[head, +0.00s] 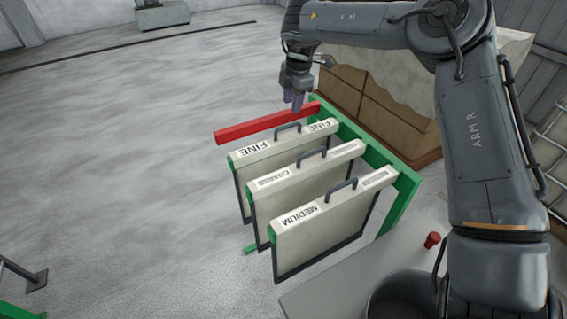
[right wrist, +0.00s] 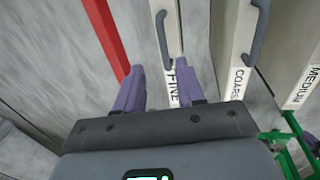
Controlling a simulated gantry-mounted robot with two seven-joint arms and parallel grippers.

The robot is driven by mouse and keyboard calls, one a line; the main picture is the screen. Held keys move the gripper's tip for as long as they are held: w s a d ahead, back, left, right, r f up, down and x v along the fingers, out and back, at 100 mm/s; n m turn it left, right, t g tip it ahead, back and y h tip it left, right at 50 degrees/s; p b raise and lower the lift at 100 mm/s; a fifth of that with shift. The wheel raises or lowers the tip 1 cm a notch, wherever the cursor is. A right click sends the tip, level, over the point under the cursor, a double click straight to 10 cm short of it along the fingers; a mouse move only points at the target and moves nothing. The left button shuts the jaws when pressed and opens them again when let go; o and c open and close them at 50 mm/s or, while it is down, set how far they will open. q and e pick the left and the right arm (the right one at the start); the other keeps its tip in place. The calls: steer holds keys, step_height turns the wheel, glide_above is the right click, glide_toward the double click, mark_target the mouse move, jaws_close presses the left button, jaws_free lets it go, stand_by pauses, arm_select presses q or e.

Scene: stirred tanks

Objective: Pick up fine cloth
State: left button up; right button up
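The fine cloth (head: 284,143) is a pale panel with a top bar labelled FINE and a grey handle (head: 287,128). It hangs at the far end of a green rack (head: 398,205). My right gripper (head: 298,106) is above and behind its handle, with purple fingers pointing down. In the right wrist view the fingers (right wrist: 158,82) are apart and empty. The fine cloth's handle (right wrist: 162,38) shows ahead between them, nearer the right finger, and appears untouched. The fine cloth's bar (right wrist: 176,35) runs up the picture. My left gripper is not in view.
The coarse cloth (head: 310,165) and medium cloth (head: 330,203) hang in front of the fine one, with narrow gaps. A red bar (head: 250,129) sticks out just behind the fine cloth. A brown crate-like block (head: 385,115) stands behind the rack. The floor at left is open.

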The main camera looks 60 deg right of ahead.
glide_above(289, 125)
steer(key=s, duration=0.1)
steer(key=f, duration=0.4)
steer(key=shift+a+f+b, duration=0.25)
steer(key=shift+f+b, duration=0.05)
steer(key=shift+f, duration=0.05)
steer(key=shift+w+d+f, duration=0.1)
steer(key=shift+d+f, duration=0.05)
steer(key=shift+f, duration=0.5)
steer(key=shift+w+d+f+b, duration=0.1)
steer(key=shift+w+f+b, duration=0.05)
steer(key=shift+f, duration=0.6)
steer(key=shift+w+d+f+b, duration=0.1)
steer(key=shift+w+f+b, duration=0.1)
steer(key=shift+f, duration=0.55)
steer(key=shift+w+f+b, duration=0.1)
steer(key=shift+f+b, duration=0.05)
steer(key=shift+f, duration=0.6)
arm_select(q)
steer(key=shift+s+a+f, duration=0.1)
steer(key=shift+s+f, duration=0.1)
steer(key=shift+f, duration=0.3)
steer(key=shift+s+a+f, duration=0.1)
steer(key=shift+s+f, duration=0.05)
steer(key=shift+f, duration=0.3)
arm_select(e)
jaws_close()
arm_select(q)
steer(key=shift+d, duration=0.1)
